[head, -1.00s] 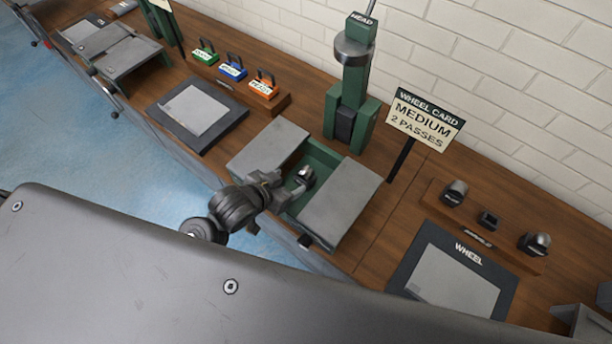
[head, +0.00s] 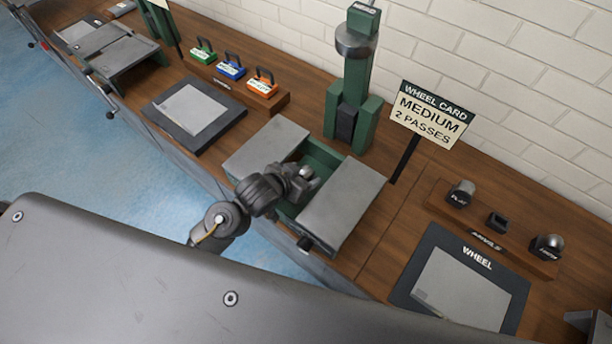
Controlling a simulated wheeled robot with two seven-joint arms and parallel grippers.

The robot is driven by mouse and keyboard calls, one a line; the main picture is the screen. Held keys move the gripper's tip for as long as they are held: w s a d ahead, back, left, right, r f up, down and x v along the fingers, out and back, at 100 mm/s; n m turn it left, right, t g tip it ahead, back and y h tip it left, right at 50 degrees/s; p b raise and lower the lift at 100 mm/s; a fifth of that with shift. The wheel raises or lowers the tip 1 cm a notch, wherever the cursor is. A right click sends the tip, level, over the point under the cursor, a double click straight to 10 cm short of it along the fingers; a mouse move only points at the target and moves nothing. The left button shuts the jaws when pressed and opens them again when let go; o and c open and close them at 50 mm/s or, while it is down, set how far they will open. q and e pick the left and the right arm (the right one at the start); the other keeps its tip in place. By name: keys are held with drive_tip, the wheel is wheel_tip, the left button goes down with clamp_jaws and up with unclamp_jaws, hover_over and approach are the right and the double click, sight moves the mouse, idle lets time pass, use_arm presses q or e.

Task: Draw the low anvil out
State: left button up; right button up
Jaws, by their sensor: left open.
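A small metal anvil (head: 309,185) sits in the green channel (head: 322,155) between two grey plates of the wheel machine. It is partly hidden by my left gripper (head: 301,177), whose label I cannot see past. The left gripper is open, with its jaws at the anvil from the left side. I cannot tell whether the fingers touch it. My right gripper is not in view.
The green post (head: 352,90) stands behind the channel. The anvil rack (head: 487,234) on the right holds two anvils and a dark, empty-looking holder between them. The wheel card (head: 431,112) stands close to the right plate (head: 343,203).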

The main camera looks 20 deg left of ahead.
use_arm(q)
drive_tip(key=c, duration=0.9)
drive_tip(key=shift+r, duration=0.1)
drive_tip(key=shift+c, duration=0.7)
drive_tip(key=shift+r+p, duration=0.25)
drive_tip(key=shift+p, duration=0.15)
drive_tip(key=shift+r+p, duration=0.45)
drive_tip(key=shift+p, duration=0.2)
drive_tip(key=shift+r+p, duration=1.55)
drive_tip(key=shift+p, duration=0.55)
